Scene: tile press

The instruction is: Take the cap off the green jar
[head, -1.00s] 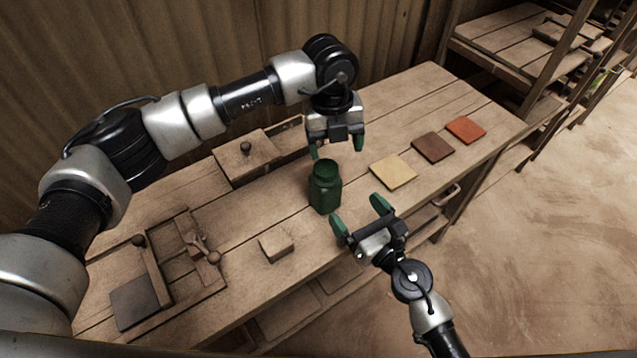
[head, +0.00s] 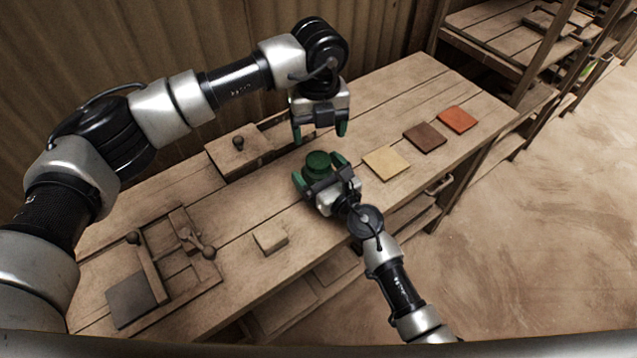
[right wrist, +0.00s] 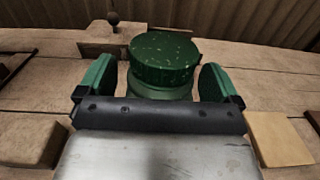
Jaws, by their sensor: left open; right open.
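The green jar (head: 318,173) stands upright on the wooden table, and its body is mostly hidden behind my right gripper. Its green cap (head: 318,159) is on top; the cap also shows large in the right wrist view (right wrist: 164,58). My right gripper (head: 318,172) is open, with one green finger on each side of the jar, below the cap. In the right wrist view a gap shows between each finger and the jar. My left gripper (head: 320,134) is open and empty, pointing down above and just behind the cap, apart from it.
Yellow (head: 386,163), brown (head: 425,137) and orange (head: 457,119) tiles lie to the right. A small wooden block (head: 270,238) is left of the jar. A wooden press (head: 165,262) stands at the left end, and a knobbed wooden box (head: 238,150) at the back.

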